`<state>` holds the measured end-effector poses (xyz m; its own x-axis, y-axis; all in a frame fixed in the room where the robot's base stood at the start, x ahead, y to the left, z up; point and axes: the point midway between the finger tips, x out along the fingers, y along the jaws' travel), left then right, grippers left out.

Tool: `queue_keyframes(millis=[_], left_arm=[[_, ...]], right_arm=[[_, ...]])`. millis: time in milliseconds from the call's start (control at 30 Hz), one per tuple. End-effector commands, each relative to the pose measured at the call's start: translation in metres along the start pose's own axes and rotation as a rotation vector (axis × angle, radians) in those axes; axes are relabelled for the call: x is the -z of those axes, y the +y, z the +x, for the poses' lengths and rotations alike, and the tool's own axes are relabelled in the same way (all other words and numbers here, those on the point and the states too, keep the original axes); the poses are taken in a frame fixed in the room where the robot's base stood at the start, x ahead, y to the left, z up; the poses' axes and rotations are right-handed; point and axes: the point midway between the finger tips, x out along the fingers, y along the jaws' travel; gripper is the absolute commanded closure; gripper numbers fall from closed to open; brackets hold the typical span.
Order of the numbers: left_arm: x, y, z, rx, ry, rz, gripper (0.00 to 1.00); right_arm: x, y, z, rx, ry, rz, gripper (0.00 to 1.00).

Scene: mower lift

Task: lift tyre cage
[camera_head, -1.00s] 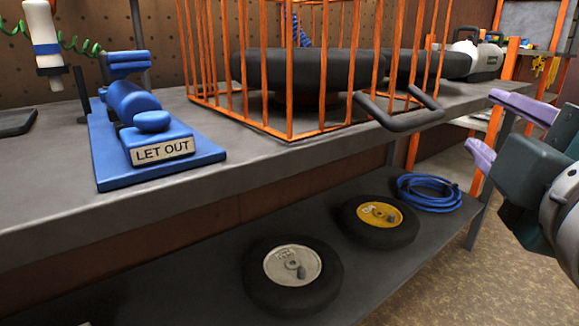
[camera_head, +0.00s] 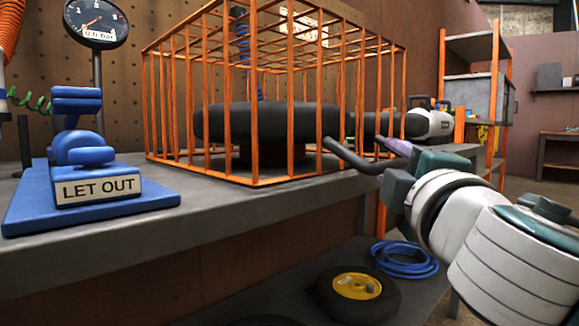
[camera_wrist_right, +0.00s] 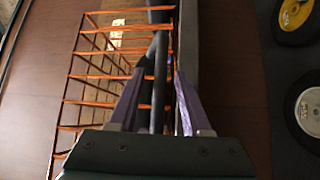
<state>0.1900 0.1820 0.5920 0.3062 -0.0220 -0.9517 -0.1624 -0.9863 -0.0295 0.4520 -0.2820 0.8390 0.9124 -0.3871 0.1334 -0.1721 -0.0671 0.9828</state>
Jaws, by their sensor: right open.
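The orange wire tyre cage (camera_head: 256,183) stands on the grey workbench, with a black tyre (camera_head: 265,122) lying inside on a dark support. A dark bar handle (camera_head: 349,156) sticks out from the cage's near right side. My right gripper (camera_head: 388,148) is at the outer end of this handle, its purple fingers partly hidden by the wrist. In the right wrist view, the fingers (camera_wrist_right: 160,78) are open on either side of the dark handle bar (camera_wrist_right: 161,65), with the cage (camera_wrist_right: 85,92) at left. My left gripper is not in view.
A blue device marked LET OUT (camera_head: 98,190) stands left of the cage on the workbench (camera_head: 200,215), below a gauge (camera_head: 96,20). A yellow-hubbed wheel (camera_head: 357,286) and coiled blue hose (camera_head: 405,258) lie on the lower shelf. A white machine (camera_head: 428,123) stands behind at right.

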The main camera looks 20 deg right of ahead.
Motion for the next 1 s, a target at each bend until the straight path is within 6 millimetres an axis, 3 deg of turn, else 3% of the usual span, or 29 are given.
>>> queue_keyframes(millis=[300, 733, 1000], left_arm=[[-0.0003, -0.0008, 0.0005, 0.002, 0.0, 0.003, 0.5], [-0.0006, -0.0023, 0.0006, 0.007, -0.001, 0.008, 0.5], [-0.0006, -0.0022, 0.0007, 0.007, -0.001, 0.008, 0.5]], right_arm=[[-0.0001, 0.0002, 0.0037, 0.0, 0.0, 0.0, 0.52], [-0.0001, 0.0, 0.0034, 0.001, -0.001, 0.001, 1.0], [-0.0001, -0.0003, 0.0033, 0.001, -0.001, 0.001, 1.0]])
